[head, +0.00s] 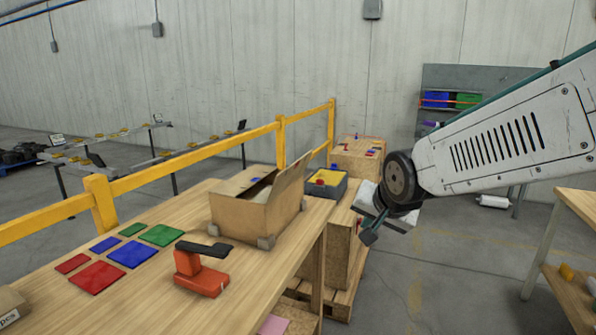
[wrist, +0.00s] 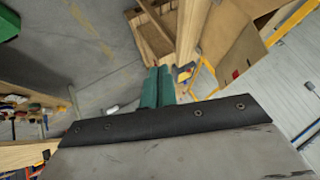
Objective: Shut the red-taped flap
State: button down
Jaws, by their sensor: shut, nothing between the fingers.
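An open cardboard box (head: 240,214) stands on the wooden table in the head view. One flap (head: 292,180) stands up at its right side.
An orange tool (head: 200,272) and several coloured squares (head: 132,255) lie on the table (head: 250,300) left of the box. A grey bin (head: 327,186) stands behind it. A yellow rail (head: 240,136) runs along the back. Open floor (head: 430,270) lies to the right.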

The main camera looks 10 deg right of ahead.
jog(key=w+f+m+t, duration=0.1)
jog(key=w+m+t, duration=0.4)
jog(key=w, duration=1)
jog(key=m+t+y, duration=0.3)
jog(key=m+t, duration=0.4)
jog(key=t, duration=0.1)
send_near(298, 163)
jog(key=w+d, duration=0.2)
jog(key=w, duration=0.2)
jog(key=shift+w+a+r, duration=0.2)
jog(key=shift+a+r, duration=0.2)
jog(key=shift+a, duration=0.05)
jog(key=shift+w+a+r, duration=0.15)
jog(key=shift+a+r, duration=0.25)
jog(key=shift+a, duration=0.1)
jog(key=shift+w+a+r, duration=0.2)
jog(key=shift+w+a, duration=0.15)
jog(key=shift+a, duration=0.05)
